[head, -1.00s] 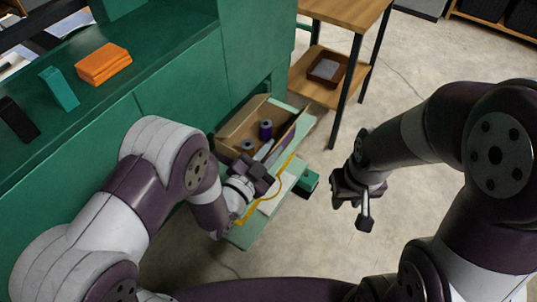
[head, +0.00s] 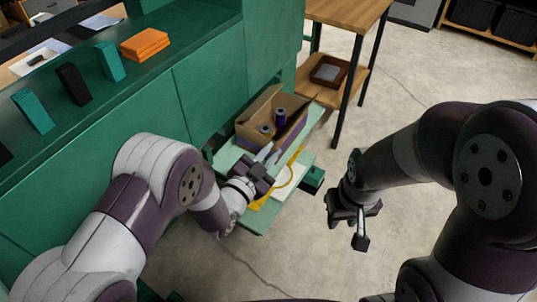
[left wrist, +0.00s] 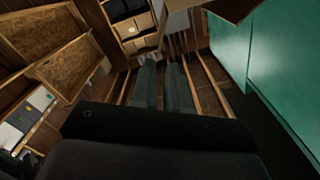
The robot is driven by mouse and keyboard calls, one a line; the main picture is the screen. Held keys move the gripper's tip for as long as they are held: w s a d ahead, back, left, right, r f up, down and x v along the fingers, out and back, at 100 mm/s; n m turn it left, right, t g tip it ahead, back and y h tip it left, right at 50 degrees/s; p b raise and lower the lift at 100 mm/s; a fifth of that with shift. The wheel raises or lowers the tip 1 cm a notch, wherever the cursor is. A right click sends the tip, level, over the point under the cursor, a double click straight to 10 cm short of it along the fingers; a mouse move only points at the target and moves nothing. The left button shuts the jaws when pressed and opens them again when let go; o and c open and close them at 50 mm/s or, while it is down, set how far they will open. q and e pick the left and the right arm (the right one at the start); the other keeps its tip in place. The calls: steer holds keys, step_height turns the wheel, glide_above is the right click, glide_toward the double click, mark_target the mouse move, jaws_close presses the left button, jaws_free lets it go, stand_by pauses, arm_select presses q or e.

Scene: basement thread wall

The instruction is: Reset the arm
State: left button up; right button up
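My left gripper (head: 270,151) is held over the green shelf (head: 226,158), in front of the open cardboard box (head: 246,131). Its two light fingers point toward the box with a narrow gap between them and nothing visible in it. In the left wrist view its fingers (left wrist: 162,88) stand side by side, empty. My right gripper (head: 348,230) hangs over the bare floor on the right, fingers apart and empty. Whether the left fingers touch the box is unclear.
The box holds purple spools (head: 281,116). A yellow strand and a white sheet (head: 288,180) lie on the shelf. Orange blocks (head: 145,45), teal blocks (head: 110,62) and a black block (head: 73,84) stand on the green cabinet. A wooden table (head: 345,12) stands behind. Floor on the right is clear.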

arm_select(q)
steer(key=s+a+f+n+g+y, duration=0.65)
steer(key=a+f+g+y, duration=0.2)
steer(key=a+f, duration=0.2)
steer(key=s+a+r+n+g+y, duration=0.2)
steer(key=s+a+r+n+g, duration=0.5)
steer(key=s+a, duration=0.5)
step_height(320, 180, up, 26)
steer(key=t+p, duration=0.2)
steer(key=p, duration=2)
steer(key=shift+w+m+p, duration=0.2)
steer(key=shift+m+p, duration=0.2)
steer(key=shift+m, duration=0.05)
